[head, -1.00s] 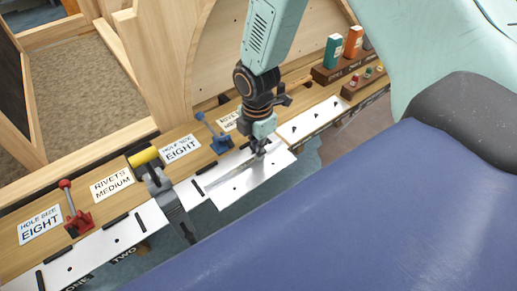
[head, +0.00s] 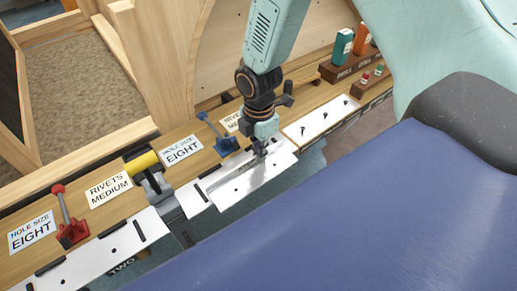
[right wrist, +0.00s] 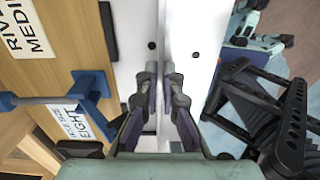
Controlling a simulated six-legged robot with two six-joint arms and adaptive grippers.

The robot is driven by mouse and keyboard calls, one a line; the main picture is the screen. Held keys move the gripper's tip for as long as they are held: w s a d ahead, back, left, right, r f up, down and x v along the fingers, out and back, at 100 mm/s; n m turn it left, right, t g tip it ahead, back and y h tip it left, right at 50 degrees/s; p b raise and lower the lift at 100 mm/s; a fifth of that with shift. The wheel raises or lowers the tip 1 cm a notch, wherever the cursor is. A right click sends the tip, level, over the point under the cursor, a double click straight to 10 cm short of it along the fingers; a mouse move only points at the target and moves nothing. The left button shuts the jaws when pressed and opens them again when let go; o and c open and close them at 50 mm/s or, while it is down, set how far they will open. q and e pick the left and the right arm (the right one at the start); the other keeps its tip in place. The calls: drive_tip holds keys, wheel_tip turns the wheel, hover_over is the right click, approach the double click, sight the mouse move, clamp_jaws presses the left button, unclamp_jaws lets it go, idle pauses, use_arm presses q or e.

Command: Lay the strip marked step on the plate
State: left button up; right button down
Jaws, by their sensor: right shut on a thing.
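My right gripper (head: 261,152) is shut on a pale metal strip (head: 238,187) at the bench's front edge. The strip lies alongside the long pale plate (head: 97,256), and I cannot tell whether it touches it. In the right wrist view, the fingers (right wrist: 163,95) grip the strip (right wrist: 199,45) by its near edge. The plate (right wrist: 136,35) is on the left there, with a narrow dark line between the two. No step mark is readable on the strip. My left gripper is not in view.
A grey clamp with a yellow handle (head: 142,162) reaches over the plate. A red clamp (head: 72,232) and a blue clamp (head: 222,138) stand along the bench. A white panel with dark pegs (head: 322,117) and small bottles (head: 343,44) are at the right.

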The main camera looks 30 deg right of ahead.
sight(248, 153)
drive_tip(key=shift+f+b, duration=0.35)
drive_tip(key=shift+f, duration=0.15)
drive_tip(key=shift+w+a+r, duration=0.1)
drive_tip(key=shift+w+r, duration=0.1)
drive_tip(key=shift+w, duration=0.1)
drive_tip(key=w, duration=0.3)
drive_tip(key=shift+w+f, duration=0.1)
drive_tip(key=shift+f, duration=0.05)
drive_tip(key=shift+w+a, duration=0.15)
drive_tip(key=shift+w, duration=0.4)
drive_tip(key=shift+w, duration=0.15)
drive_tip(key=shift+p, duration=0.35)
drive_tip(key=shift+f, duration=0.55)
idle(1.0)
